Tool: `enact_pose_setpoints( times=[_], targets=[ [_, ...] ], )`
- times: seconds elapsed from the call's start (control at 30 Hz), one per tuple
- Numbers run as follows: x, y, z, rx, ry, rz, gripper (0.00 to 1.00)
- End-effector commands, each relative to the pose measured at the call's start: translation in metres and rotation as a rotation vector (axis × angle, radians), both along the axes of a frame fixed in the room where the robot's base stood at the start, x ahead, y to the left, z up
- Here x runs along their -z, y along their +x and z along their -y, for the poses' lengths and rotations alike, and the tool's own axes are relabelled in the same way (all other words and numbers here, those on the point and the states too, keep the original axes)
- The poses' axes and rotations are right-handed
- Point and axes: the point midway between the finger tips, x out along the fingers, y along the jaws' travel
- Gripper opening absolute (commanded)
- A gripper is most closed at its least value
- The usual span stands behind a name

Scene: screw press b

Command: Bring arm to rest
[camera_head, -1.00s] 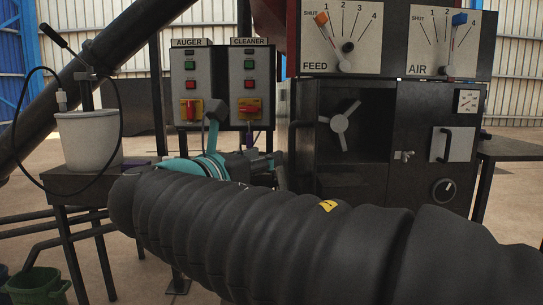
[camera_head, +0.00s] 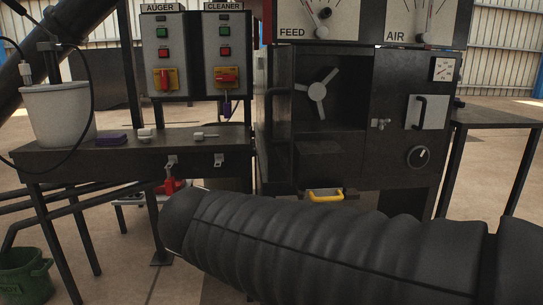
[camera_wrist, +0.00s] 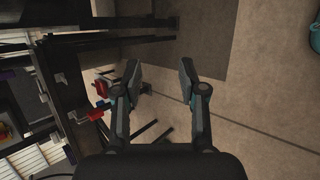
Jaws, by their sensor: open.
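My gripper (camera_wrist: 160,85) shows in the wrist view with its two fingers apart and nothing between them. Bare concrete floor and a darker floor patch lie beyond the fingertips. In the head view my black ribbed arm crosses the lower right, and the gripper itself is hidden behind it. The arm's near end covers part of the floor in front of the press (camera_head: 385,150) and is below the bench (camera_head: 140,160) top in the picture.
The bench holds a white bucket (camera_head: 57,115) and small items. Auger (camera_head: 169,55) and cleaner (camera_head: 223,55) switch boxes stand behind it. A red valve-like part (camera_head: 172,186) and a yellow handle (camera_head: 325,196) sit low. A side table (camera_head: 495,116) stands right, a green bucket (camera_head: 27,275) lower left.

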Motion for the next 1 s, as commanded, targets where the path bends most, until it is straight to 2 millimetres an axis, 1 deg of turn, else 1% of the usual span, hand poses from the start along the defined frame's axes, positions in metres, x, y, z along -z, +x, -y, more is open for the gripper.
enact_pose_setpoints(
  times=[0.03,0.1,0.2,0.3,0.4,0.5,0.6,0.73,0.8,0.9,1.0],
  targets=[
    [0.012,-0.012,0.018,0.106,0.118,-0.038,0.41],
    [0.031,-0.03,0.038,0.263,0.287,-0.089,0.41],
    [0.051,-0.056,0.063,0.499,0.513,-0.143,0.41],
    [0.063,-0.078,0.084,0.711,0.7,-0.173,0.41],
    [0.07,-0.096,0.102,0.885,0.853,-0.181,0.41],
    [0.072,-0.111,0.121,1.014,0.966,-0.168,0.41],
    [0.072,-0.123,0.141,1.112,1.039,-0.135,0.41],
    [0.063,-0.13,0.167,1.187,1.083,-0.055,0.41],
    [0.057,-0.131,0.177,1.212,1.099,-0.02,0.41],
    [0.053,-0.132,0.187,1.238,1.11,0.009,0.41],
    [0.053,-0.131,0.19,1.251,1.11,0.016,0.41]
  ],
)
